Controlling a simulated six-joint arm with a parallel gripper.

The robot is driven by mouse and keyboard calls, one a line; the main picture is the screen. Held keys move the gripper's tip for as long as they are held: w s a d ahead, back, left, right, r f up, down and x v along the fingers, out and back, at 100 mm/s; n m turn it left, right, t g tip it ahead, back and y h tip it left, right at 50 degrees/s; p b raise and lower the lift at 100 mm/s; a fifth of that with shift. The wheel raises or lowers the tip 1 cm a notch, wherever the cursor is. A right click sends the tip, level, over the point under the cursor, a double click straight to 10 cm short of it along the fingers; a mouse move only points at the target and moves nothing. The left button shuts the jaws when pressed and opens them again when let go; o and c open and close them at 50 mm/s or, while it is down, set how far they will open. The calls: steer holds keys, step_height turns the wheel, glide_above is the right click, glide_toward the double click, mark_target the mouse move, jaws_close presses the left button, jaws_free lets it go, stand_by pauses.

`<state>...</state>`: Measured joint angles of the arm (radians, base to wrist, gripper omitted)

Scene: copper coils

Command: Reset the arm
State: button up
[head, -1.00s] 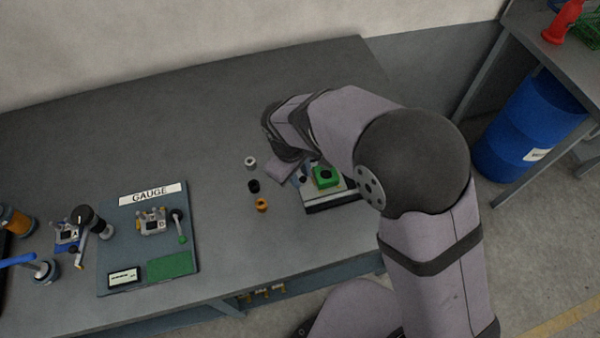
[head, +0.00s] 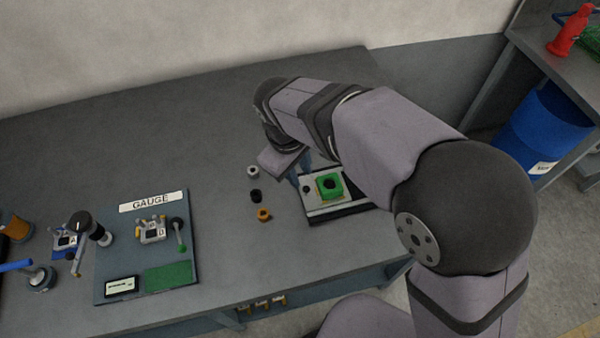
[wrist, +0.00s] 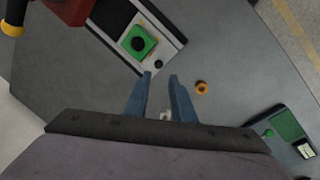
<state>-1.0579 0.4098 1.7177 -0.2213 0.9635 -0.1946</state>
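My gripper (wrist: 160,76) hangs over the grey bench with its two blue-grey fingers apart and nothing clearly held between them. In the head view the gripper (head: 300,175) is partly hidden by my own wrist, just left of a black-and-white fixture (head: 322,207). A green square block (head: 330,185) with a dark round centre sits on that fixture. The block also shows in the wrist view (wrist: 148,46), beyond the fingertips and apart from them. A small pale piece (wrist: 165,115) shows between the fingers, seemingly on the bench below.
Left of the fixture stand a grey-white ring (head: 252,171), a black ring (head: 256,196) and an orange ring (head: 264,214). The gauge board (head: 187,270) lies further left, with lever clamps beside it. The bench's back area is clear. A blue barrel (head: 545,130) stands at right.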

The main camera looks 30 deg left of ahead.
stand_by(0.3)
steer(key=s+d+f, duration=0.1)
steer(key=f, duration=0.1)
steer(key=s+d+f+m+g, duration=0.1)
steer(key=s+d+f, duration=0.1)
steer(key=s+d+f+m, duration=0.1)
steer(key=s+f, duration=0.1)
steer(key=shift+s+d+g, duration=0.25)
steer(key=shift+d+g, duration=0.05)
steer(key=shift+d, duration=0.1)
steer(key=d, duration=0.2)
steer(key=s+d+m, duration=0.1)
steer(key=d+f+m, duration=0.1)
steer(key=d, duration=0.1)
steer(key=shift+s+d+f+g+h, duration=0.1)
steer(key=shift+s+d+g+h, duration=0.05)
steer(key=shift+d+g+h, duration=0.2)
steer(key=w+d+r+m, duration=0.1)
steer(key=d+m, duration=0.5)
steer(key=d, duration=0.7)
steer(key=w+d+r+m+y, duration=0.1)
steer(key=d+m, duration=0.4)
steer(key=d, duration=0.7)
steer(key=shift+w+d+r+m, duration=0.4)
steer(key=shift+w+r, duration=0.2)
steer(key=shift+r, duration=0.1)
